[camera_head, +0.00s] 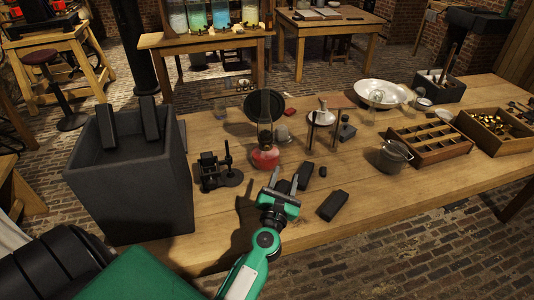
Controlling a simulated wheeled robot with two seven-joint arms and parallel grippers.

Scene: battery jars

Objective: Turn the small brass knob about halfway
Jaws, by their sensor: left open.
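A small oil lamp with a red base (265,157) and a clear glass chimney stands upright on the wooden table. A brass knob is too small to make out; the lamp's burner area is only a few pixels across. My left gripper (284,178) is open, its two fingers pointing away from me toward the lamp. It appears just in front and to the right of the red base. Dark blocks lie close by its fingers, and I cannot tell whether they touch. My right gripper is not in view.
A tall dark bin (130,185) stands at the left, beside a small black device (218,170). A black block (332,205) lies right of my gripper. A grey pot (394,156) and a wooden compartment tray (440,153) stand further right. The table's front right is clear.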

